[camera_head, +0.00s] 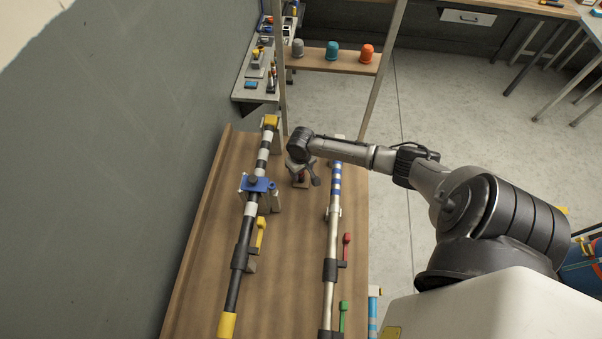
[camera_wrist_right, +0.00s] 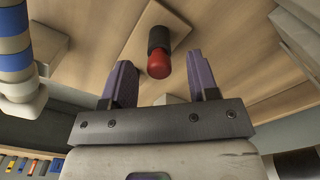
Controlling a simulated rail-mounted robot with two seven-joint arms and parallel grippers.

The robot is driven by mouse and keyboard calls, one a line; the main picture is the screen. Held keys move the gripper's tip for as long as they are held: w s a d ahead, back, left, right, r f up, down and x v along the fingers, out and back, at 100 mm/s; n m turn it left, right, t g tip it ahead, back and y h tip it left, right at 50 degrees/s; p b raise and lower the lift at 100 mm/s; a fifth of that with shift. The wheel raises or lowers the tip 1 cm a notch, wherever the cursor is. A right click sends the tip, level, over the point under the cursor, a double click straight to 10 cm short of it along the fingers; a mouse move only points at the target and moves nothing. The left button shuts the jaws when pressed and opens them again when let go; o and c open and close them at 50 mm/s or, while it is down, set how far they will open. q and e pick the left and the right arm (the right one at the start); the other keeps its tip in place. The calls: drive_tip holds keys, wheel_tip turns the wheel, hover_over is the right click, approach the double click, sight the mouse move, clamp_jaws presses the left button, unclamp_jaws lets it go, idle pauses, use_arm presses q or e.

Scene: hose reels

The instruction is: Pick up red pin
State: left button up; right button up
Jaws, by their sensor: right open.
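The red pin (camera_wrist_right: 158,63) shows in the right wrist view, with a rounded red end and a dark body. It stands on a small wooden block (camera_wrist_right: 135,42). My right gripper (camera_wrist_right: 158,82) is open, with its two purple-grey fingers apart and the red end showing between and beyond their tips. Nothing is held in it. In the head view my right gripper (camera_head: 301,174) hangs over the wooden table (camera_head: 290,240), between two long pipes, and hides most of the pin. My left gripper is not in view.
A black-and-white pipe with a blue clamp (camera_head: 258,185) runs left of the gripper. A blue-striped metal pipe (camera_head: 333,225) runs to the right. Yellow, red (camera_head: 347,246) and green levers stand beside the pipes. A shelf behind holds grey, teal and orange caps (camera_head: 366,54).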

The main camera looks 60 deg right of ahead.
drive_tip(key=shift+f, duration=0.7)
drive_tip(key=c, duration=1)
drive_tip(key=shift+r, duration=0.1)
